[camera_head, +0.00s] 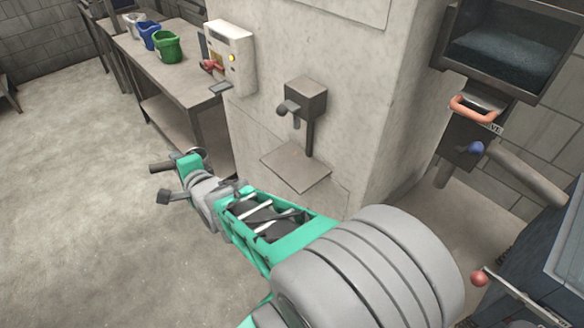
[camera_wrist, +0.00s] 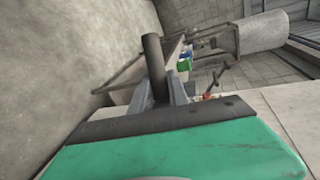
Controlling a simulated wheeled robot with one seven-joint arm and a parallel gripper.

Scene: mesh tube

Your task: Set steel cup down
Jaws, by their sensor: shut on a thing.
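My gripper (camera_head: 176,178) reaches out to the left in the head view, in the air above the floor and in front of the bench. In the wrist view its fingers (camera_wrist: 170,93) are shut around a dark, narrow, cylindrical piece (camera_wrist: 153,62). I take this to be part of the steel cup, perhaps a handle. No surface touches the held piece in view.
A bench (camera_head: 180,88) at the upper left carries white, blue and green (camera_head: 167,46) containers. A pale pillar (camera_head: 262,95) has a wall box (camera_head: 232,58) and a dark fixture above a flat plate (camera_head: 296,167). A dark cabinet (camera_head: 510,45) stands right. Floor is clear at left.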

